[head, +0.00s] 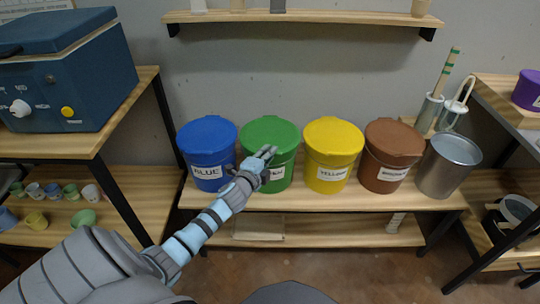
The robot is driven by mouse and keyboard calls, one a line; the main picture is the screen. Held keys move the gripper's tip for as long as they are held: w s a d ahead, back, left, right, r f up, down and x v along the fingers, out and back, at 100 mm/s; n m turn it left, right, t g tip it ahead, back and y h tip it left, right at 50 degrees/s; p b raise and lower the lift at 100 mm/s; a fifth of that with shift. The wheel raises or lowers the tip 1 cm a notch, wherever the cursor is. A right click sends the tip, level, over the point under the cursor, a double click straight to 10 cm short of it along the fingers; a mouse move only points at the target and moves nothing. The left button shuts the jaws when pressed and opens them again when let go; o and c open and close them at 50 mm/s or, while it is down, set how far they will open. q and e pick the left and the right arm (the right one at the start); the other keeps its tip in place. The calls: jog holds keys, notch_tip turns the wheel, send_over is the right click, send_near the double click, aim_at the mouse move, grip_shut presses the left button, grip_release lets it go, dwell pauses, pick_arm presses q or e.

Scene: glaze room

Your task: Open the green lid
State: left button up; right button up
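The green lid (268,132) sits flat and closed on the green bucket (282,180), second from the left in the row on the wooden bench. The bucket's label is partly covered by my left gripper (267,152). That gripper is at the front of the green bucket, with its fingertips at the lid's front edge. Whether the fingers touch the lid or are closed on it cannot be made out. My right gripper is not in view.
A blue bucket (208,160) stands close on the left, a yellow bucket (332,160) and a brown bucket (388,160) on the right, then an open metal bucket (447,170). A wall shelf (330,17) hangs above. A blue kiln (75,75) stands left.

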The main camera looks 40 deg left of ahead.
pick_arm(q)
jog(key=shift+w+a+f, duration=0.1)
jog(key=shift+w, duration=0.4)
jog(key=shift+c, duration=0.5)
grip_shut()
